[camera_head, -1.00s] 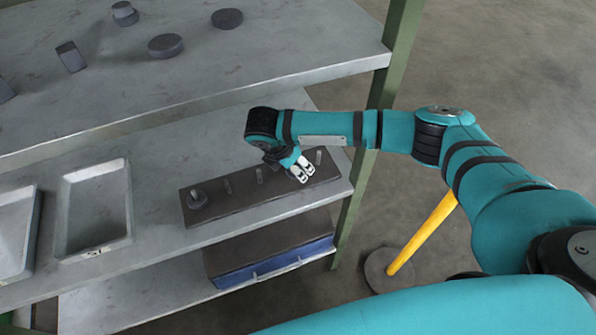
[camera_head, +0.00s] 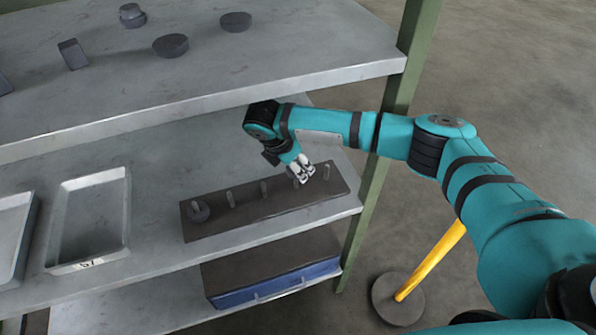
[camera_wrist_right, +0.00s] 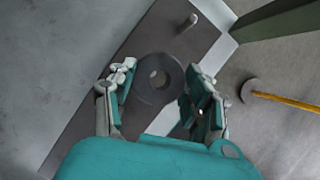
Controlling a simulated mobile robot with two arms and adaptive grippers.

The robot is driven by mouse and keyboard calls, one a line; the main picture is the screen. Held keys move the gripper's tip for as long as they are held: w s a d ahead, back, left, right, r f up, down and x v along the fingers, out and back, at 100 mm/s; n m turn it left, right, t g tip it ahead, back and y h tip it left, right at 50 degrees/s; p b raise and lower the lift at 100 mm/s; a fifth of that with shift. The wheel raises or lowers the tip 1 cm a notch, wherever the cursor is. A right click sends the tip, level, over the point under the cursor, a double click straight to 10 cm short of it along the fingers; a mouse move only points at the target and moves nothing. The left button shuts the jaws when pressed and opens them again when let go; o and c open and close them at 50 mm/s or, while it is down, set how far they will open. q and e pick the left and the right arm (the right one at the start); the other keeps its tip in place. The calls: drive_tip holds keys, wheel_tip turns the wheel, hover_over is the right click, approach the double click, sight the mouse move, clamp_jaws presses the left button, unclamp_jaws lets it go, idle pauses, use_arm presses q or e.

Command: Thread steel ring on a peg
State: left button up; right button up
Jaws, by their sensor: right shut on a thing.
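A dark steel ring (camera_wrist_right: 147,91) sits between the fingers of my right gripper (camera_wrist_right: 163,88) in the right wrist view, and the gripper is shut on it. A pale spot, perhaps a peg tip, shows in the ring's hole. In the head view my right gripper (camera_head: 304,171) is over the right part of a dark peg board (camera_head: 247,215); the ring is not clear there. The board has a row of upright pegs, among them a bare end peg (camera_head: 326,172), also in the right wrist view (camera_wrist_right: 190,22). My left gripper is out of view.
The board lies on a grey middle shelf (camera_head: 160,232). Trays (camera_head: 126,213) stand to its left. An upper shelf (camera_head: 200,80) with several dark blocks and discs is behind. A green post (camera_head: 375,190) stands right of the board. A blue bin (camera_head: 275,284) is below.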

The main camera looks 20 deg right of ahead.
drive_tip(key=shift+w+b, duration=0.4)
drive_tip(key=shift+w, duration=0.05)
drive_tip(key=shift+f, duration=1.25)
drive_tip(key=o, duration=1.6)
drive_tip(key=shift+c, duration=0.2)
drive_tip(key=shift+f+b, duration=0.1)
drive_tip(key=shift+b, duration=0.2)
drive_tip(key=v, duration=0.7)
drive_tip(key=shift+a+r, duration=0.15)
drive_tip(key=shift+r, duration=0.1)
drive_tip(key=shift+s, duration=0.1)
